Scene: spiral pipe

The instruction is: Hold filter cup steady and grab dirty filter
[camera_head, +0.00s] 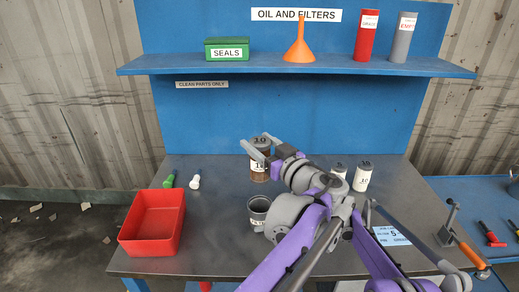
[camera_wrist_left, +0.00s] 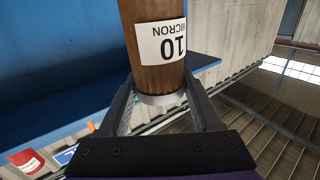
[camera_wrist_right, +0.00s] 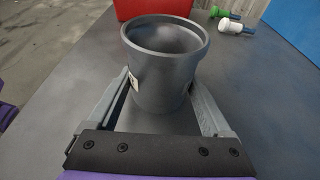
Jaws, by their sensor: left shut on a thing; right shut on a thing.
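The brown filter (camera_head: 259,172), with a "10" label, stands upright near the back of the bench, and I cannot tell if it touches the bench. My left gripper (camera_head: 258,147) is shut on it at its upper end; the left wrist view shows the brown filter (camera_wrist_left: 153,45) with "10 MICRON" between both fingers. The grey filter cup (camera_head: 257,204) is upright at the bench middle, its mouth open and its visible inside empty. My right gripper (camera_wrist_right: 165,100) is shut on the cup (camera_wrist_right: 163,75), fingers on either side. In the head view my arm hides part of that grip.
A red bin (camera_head: 152,249) stands at the bench's front left, with green and white small tools (camera_head: 195,180) behind it. Two white-labelled cylinders (camera_head: 362,178) stand to the right. A shelf (camera_head: 200,66) overhangs the back. Bench between bin and cup is clear.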

